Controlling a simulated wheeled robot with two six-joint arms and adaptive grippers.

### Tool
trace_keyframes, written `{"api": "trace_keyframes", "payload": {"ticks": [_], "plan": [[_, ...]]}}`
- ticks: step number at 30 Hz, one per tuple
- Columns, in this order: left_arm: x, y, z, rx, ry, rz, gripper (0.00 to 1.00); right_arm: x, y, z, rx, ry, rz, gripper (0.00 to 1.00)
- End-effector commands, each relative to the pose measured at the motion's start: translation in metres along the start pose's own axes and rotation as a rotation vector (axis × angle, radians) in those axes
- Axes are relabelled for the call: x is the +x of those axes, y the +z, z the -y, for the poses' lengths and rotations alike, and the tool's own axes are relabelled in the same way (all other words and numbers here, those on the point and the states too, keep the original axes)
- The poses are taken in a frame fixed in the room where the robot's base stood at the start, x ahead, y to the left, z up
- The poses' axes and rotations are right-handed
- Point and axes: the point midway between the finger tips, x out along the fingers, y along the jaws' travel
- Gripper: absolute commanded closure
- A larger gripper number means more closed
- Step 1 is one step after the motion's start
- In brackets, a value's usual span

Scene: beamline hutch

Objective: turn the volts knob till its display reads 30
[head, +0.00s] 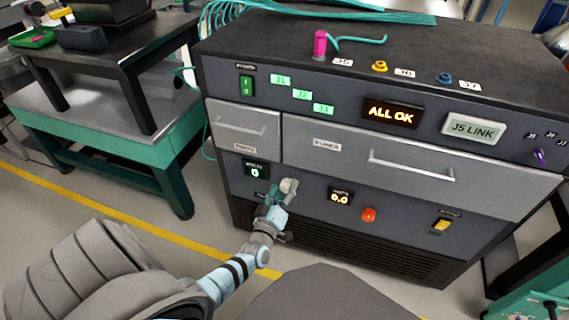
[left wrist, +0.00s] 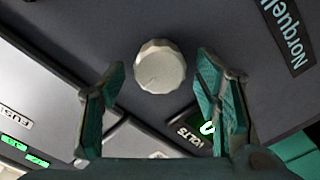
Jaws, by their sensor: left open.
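The volts display (head: 256,170) is a small dark window on the lower left of the cabinet front and reads 0. The volts knob (head: 288,186) is a pale, faceted round knob, partly hidden by my left gripper (head: 276,196) in the head view. In the left wrist view the knob (left wrist: 160,67) shows whole, with a thin pointer line on its face. My left gripper (left wrist: 161,78) is open, with one teal finger on each side of the knob and visible gaps between. The volts display (left wrist: 198,134) is partly covered by a finger there. My right gripper is not in view.
Beside the knob, the cabinet front has an amber 0.0 display (head: 340,197), a red button (head: 368,215) and a yellow switch (head: 441,225). Drawers with handles (head: 412,167) jut above. A teal workbench (head: 105,140) stands left. Grey floor is open in front.

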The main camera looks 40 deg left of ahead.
Motion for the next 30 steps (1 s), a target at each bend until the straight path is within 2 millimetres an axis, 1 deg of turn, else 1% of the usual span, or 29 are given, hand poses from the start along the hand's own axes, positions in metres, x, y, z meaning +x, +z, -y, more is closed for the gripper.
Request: {"api": "trace_keyframes", "payload": {"ticks": [3,9,14,18,27,30], "plan": [[0.0044,0.0002,0.0002,0.001,-0.001,0.001,0.43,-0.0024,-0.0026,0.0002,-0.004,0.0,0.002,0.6],[0.0044,-0.0002,-0.0002,0.001,-0.001,0.001,0.43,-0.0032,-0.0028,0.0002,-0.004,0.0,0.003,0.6],[0.0042,-0.0002,-0.0002,0.001,-0.001,0.001,0.69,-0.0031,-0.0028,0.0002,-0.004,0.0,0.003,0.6],[0.0042,-0.0002,-0.0003,0.001,-0.001,0.001,0.91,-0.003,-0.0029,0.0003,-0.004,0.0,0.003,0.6],[0.0041,-0.0005,-0.0008,0.029,-0.001,0.001,0.91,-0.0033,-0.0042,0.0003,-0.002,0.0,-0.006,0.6],[0.0042,-0.0008,-0.0012,0.064,-0.001,0.0,0.91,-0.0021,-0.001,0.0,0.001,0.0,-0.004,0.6]]}}
